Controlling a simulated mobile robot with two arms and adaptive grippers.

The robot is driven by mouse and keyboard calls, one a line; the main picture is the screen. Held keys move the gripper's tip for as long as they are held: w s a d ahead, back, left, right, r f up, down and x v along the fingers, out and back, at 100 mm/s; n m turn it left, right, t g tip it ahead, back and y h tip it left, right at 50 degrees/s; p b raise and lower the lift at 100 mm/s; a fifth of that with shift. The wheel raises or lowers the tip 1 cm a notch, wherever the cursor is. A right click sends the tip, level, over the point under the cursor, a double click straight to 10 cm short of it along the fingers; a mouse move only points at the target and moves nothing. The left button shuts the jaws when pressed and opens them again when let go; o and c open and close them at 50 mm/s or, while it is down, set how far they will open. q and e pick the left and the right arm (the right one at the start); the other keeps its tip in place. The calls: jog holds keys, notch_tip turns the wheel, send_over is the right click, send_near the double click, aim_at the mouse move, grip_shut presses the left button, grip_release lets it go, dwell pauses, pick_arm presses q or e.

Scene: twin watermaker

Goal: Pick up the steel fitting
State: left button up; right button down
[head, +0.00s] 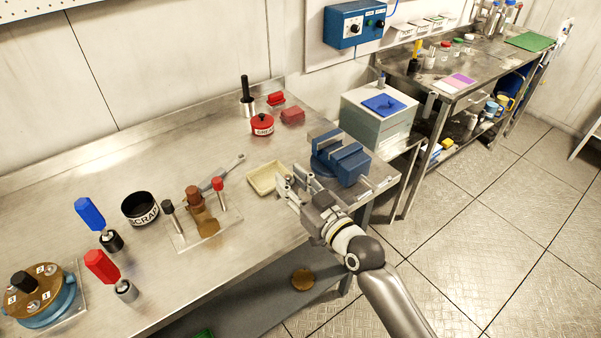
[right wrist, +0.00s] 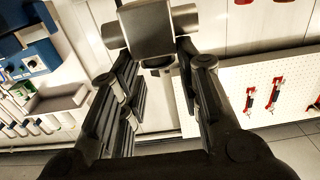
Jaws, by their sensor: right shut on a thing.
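My right gripper (head: 292,178) is above the front right part of the steel bench in the head view, between a cream tray and a blue vise. In the right wrist view the steel fitting (right wrist: 150,30) shows as a grey block with a horizontal cylinder behind it, at the ends of the fingers (right wrist: 157,62). The fingers are shut on its lower part. In the head view the fitting is too small and too close in colour to the fingers to tell apart. My left gripper is not in view.
The cream tray (head: 268,178) lies just left of the gripper. The blue vise (head: 340,158) stands close behind and right. A valve fixture (head: 203,217), a black scrap cup (head: 140,208) and a red tin (head: 262,125) stand on the bench (head: 75,190).

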jog(key=s+a+r+p, duration=0.5)
jog(key=s+a+p, duration=0.1)
jog(key=s+p, duration=0.1)
jog(key=shift+a, duration=0.25)
